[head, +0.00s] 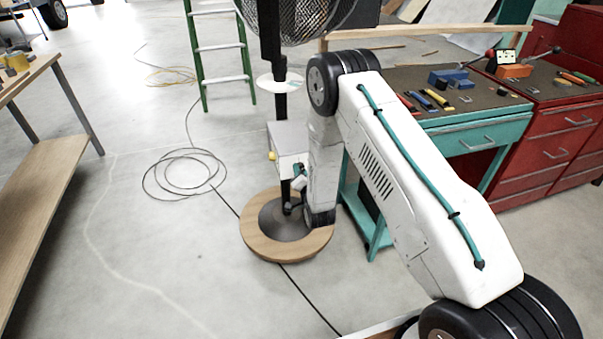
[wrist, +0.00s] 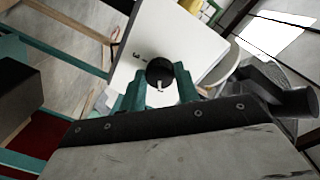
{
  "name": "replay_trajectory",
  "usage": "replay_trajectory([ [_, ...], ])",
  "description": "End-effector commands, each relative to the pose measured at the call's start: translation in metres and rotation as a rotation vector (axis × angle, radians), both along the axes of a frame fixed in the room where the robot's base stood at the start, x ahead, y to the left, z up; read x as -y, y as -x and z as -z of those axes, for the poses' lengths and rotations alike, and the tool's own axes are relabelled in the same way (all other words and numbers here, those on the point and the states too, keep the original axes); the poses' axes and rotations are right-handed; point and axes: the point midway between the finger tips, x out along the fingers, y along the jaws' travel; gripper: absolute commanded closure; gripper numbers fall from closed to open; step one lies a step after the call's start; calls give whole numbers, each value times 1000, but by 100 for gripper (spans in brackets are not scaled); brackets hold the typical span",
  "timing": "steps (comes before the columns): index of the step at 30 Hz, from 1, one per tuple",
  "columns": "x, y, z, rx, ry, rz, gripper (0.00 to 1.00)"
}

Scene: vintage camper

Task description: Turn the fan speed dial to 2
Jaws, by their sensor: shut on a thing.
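The fan speed dial (wrist: 159,70) is a round black knob with a white pointer mark, on the white face of the control box (wrist: 190,35). Small dark markings stand beside it, too small to read surely. My gripper (wrist: 157,84) has its teal fingers shut on the dial, one on each side. In the head view the fan (head: 290,14) stands on a black pole, with the control box (head: 287,136) partway down. My gripper (head: 298,178) is at the box's lower front; my arm hides part of the box and the dial.
The fan stands on a round wooden base (head: 262,245). A teal workbench (head: 470,140) with tools and a red cabinet (head: 560,125) are on the right. A green ladder (head: 220,48) and a coiled cable (head: 185,175) are behind and left.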

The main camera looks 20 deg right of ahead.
Motion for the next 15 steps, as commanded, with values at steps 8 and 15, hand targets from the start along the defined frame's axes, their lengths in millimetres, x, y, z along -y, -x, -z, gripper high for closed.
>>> replay_trajectory([
  [8,1,0,0,-1,-261,1,91],
  [15,1,0,-1,-1,-491,1,91],
])
